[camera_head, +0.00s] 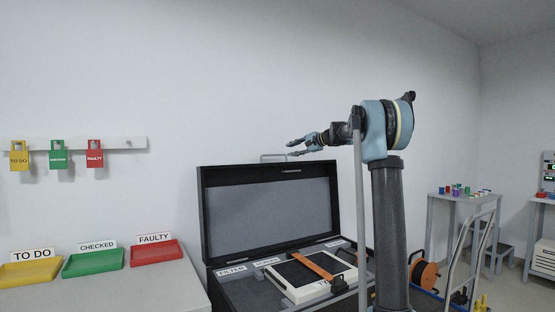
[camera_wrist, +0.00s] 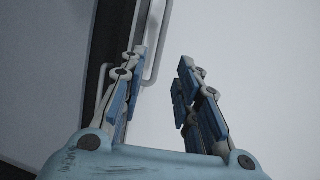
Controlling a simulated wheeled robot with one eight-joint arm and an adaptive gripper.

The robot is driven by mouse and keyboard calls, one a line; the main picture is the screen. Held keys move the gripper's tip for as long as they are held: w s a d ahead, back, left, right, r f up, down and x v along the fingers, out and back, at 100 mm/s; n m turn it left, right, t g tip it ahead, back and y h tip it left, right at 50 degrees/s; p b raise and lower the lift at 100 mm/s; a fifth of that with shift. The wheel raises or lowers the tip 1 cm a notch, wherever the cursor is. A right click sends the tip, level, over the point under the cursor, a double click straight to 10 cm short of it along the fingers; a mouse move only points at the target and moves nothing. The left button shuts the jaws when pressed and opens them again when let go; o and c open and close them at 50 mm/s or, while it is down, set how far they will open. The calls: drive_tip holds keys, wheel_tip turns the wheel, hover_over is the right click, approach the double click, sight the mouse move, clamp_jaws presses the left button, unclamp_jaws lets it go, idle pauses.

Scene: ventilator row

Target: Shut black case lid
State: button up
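The black case (camera_head: 200,228) has its lid (camera_head: 268,211) standing open, nearly upright, with a grey inner face. A thin metal handle (camera_head: 273,156) rises from the lid's top edge. My gripper (camera_head: 293,148) is above the lid's upper edge, to the right of the handle in the head view. The lid's dark edge (camera_wrist: 110,50) and the handle (camera_wrist: 155,45) show beside the left finger. I cannot tell whether that finger touches the lid or handle.
Inside the case lie a white device with an orange strap (camera_head: 314,266) and several labels. Yellow (camera_head: 30,272), green (camera_head: 92,262) and red (camera_head: 155,252) trays sit on the table at left. An orange cable reel (camera_head: 426,274) and a side table (camera_head: 462,197) stand at right.

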sight(276, 155)
drive_tip(key=x, duration=1)
drive_tip(key=shift+w+a+f, duration=0.1)
drive_tip(key=shift+w+a, duration=0.05)
drive_tip(key=shift+a, duration=0.15)
drive_tip(key=shift+c, duration=0.6)
clamp_jaws()
